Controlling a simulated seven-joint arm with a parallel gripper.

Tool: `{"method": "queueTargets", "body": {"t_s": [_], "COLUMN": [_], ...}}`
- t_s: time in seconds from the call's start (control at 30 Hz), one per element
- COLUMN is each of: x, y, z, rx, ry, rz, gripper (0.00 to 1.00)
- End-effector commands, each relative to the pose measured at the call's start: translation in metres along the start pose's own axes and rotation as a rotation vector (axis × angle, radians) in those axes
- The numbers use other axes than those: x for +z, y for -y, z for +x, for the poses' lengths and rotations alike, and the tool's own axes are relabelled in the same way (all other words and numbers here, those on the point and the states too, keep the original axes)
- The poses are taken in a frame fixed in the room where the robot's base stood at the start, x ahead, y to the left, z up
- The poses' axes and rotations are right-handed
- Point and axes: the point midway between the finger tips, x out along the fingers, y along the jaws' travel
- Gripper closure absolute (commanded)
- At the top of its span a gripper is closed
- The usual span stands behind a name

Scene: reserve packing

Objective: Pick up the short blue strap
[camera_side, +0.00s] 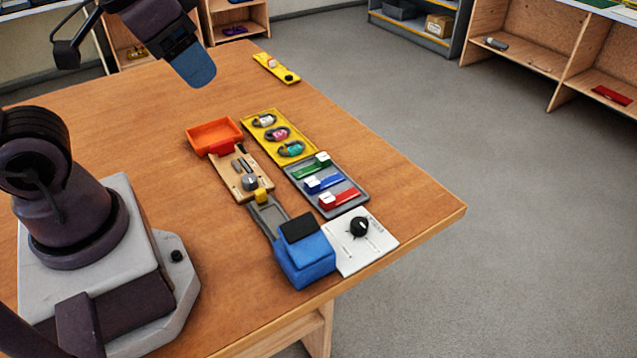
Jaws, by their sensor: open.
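A blue strap (330,182) with a white piece at its left end lies in a grey tray (352,208). It is in the middle, between a green strap (305,170) and a red strap (341,198). The blue strap's length is hard to compare with the others from here. My gripper (198,72), with a blue end, hangs above the far left part of the table, well away from the tray. Its fingers are hard to make out at this angle; it is open, and I see nothing held in it.
A yellow tray (270,140) with several ringed items and an orange bin (200,135) lie beyond the grey tray. A wooden board (232,180) with tools is to its left. A blue box (307,268) and a white panel with a black knob (373,245) stand nearer.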

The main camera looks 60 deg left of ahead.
Motion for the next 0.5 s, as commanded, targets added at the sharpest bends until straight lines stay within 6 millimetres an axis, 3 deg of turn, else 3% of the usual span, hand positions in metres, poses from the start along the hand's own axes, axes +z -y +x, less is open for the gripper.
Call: {"method": "queueTargets", "body": {"t_s": [0.27,0.5], "x": [-0.022,-0.046], "y": [0.008,0.018], "z": [0.062,0.137], "rx": [-0.006,-0.079], "ry": [0.261,0.418], "rz": [-0.111,-0.45], "gripper": [0.43,0.43]}}
